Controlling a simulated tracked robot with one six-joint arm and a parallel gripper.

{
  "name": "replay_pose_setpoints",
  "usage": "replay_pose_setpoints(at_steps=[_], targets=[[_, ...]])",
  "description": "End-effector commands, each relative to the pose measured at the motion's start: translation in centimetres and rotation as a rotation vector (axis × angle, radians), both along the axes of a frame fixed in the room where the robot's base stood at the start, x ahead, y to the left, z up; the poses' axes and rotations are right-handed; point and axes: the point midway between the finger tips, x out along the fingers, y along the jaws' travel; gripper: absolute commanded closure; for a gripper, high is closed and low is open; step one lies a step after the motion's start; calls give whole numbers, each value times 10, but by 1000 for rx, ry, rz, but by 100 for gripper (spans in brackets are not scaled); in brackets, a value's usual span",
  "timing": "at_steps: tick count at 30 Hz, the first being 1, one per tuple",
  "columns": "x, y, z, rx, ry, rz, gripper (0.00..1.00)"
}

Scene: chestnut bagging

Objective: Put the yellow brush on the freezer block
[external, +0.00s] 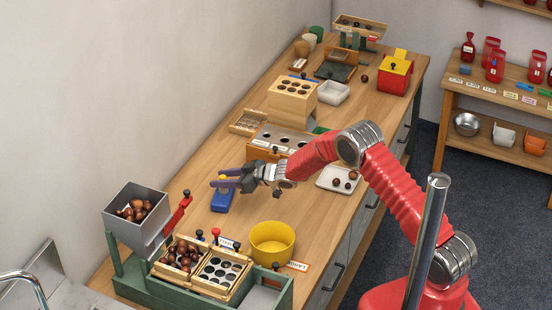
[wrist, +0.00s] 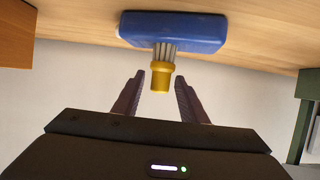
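The blue freezer block (external: 222,200) lies on the bench in front of my gripper; in the wrist view it is the blue block (wrist: 185,32) with a white end. The yellow brush (wrist: 160,76) has a short yellow body and grey bristles that point at the block and appear to meet its face. In the external view only a bit of yellow (external: 223,177) shows between the fingers. My gripper (wrist: 160,80) is open, its fingertips on either side of the yellow body with gaps showing. Any contact between bristles and block is hard to judge.
A yellow bowl (external: 272,245) stands in front to the right. A grey hopper of chestnuts (external: 120,196) and a green-framed tray station (external: 190,290) are at the front left.

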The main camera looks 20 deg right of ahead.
Motion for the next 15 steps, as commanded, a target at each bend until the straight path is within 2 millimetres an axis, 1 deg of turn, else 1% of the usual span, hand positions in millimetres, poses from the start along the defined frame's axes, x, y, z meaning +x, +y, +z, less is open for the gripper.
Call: replay_pose_setpoints(at_steps=[8,15], targets=[[-11,-12,9,0,0,-1,61],[-31,-32,20,0,0,-1,61]])
